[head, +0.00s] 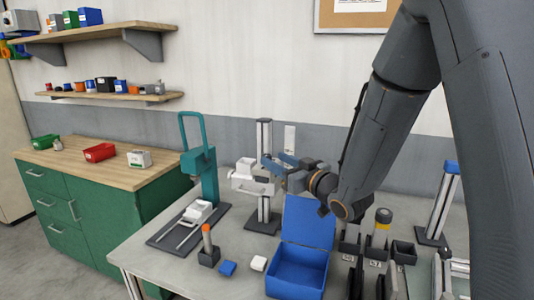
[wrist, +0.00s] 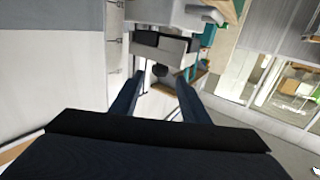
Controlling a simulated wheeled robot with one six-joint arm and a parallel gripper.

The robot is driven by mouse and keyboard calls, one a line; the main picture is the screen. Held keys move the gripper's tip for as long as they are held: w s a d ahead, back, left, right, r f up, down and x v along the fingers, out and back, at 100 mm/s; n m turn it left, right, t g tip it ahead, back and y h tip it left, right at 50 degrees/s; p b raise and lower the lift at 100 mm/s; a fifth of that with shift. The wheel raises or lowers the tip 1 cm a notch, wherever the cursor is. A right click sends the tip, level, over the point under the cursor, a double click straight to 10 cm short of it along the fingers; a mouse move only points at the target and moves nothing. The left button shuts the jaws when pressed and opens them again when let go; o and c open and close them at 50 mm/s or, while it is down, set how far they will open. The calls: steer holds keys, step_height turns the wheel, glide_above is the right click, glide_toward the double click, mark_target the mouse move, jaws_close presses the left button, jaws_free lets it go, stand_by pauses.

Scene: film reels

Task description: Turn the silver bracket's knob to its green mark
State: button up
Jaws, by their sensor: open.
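A silver-white bracket (head: 248,182) is mounted on an upright silver post (head: 264,150) with a dark base, at the middle of the bench. My gripper (head: 272,164) is at the bracket's upper right, its blue fingers pointing left toward it. In the wrist view the two fingers of my gripper (wrist: 158,88) are apart, with a pale block (wrist: 165,47) with dark faces ahead of them. A small dark round part (wrist: 160,70) shows between the fingertips; I cannot tell whether it is the knob. I see no green mark. Contact cannot be judged.
A teal press (head: 198,165) stands left of the post. An open blue box (head: 297,270) with a raised lid stands in front. Dark holders (head: 350,240) and another silver post with a blue top (head: 440,200) stand right.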

mark_target(270, 157)
steer(key=shift+p+x, duration=0.8)
steer(key=shift+x, duration=1.85)
jaws_close()
